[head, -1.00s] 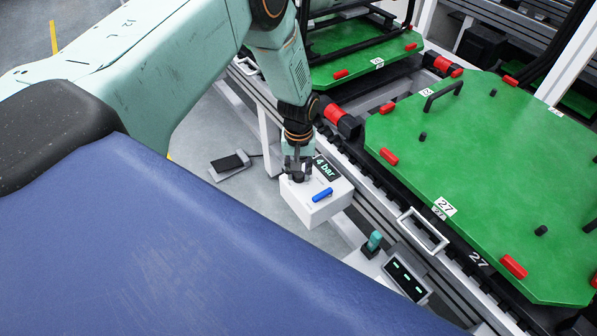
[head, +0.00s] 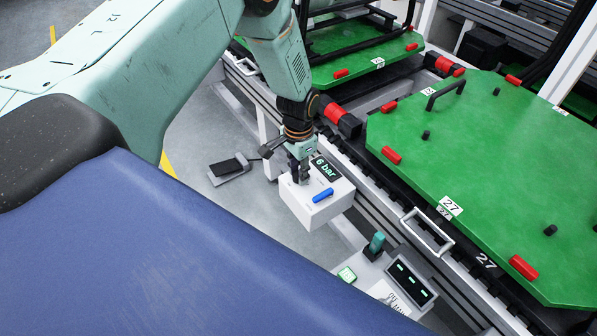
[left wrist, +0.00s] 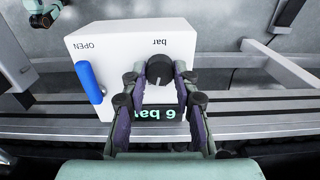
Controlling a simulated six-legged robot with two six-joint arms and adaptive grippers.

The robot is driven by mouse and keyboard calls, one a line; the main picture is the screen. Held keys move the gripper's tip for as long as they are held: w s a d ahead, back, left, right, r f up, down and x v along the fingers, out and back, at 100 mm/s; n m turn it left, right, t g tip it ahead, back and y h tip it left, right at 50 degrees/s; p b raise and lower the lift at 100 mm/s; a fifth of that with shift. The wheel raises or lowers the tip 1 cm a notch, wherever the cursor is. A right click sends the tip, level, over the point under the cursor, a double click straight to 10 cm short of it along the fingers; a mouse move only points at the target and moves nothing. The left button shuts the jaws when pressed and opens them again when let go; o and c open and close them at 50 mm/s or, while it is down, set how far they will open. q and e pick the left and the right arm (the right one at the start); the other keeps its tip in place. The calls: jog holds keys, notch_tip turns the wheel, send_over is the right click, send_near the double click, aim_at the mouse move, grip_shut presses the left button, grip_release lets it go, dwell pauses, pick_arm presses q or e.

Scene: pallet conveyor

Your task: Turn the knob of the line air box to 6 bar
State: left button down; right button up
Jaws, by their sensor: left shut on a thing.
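The line air box (head: 316,209) is a white box beside the conveyor frame in the head view. Its dark display (head: 325,169) reads "6 bar" in green. A blue lever (head: 322,195) sits on its top; in the left wrist view the lever (left wrist: 89,82) lies near the word OPEN. My left gripper (head: 301,178) reaches down to the box top from above. In the left wrist view its fingers (left wrist: 160,85) are closed around the dark round knob (left wrist: 160,68) near the word "bar". The fingers partly cover the display there. My right gripper is in neither view.
Green pallets (head: 480,180) marked 27 lie on the conveyor to the right. A white handle (head: 427,229) and a small panel with green readouts (head: 411,283) are on the near side. A grey pedal (head: 229,169) lies on the floor at left.

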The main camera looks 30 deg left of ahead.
pick_arm(q)
jog(key=shift+m+b, duration=0.3)
jog(key=shift+m, duration=1.2)
jog(key=c, duration=1)
grip_release()
notch_tip(320, 180, up, 12)
jog(key=shift+r, duration=0.1)
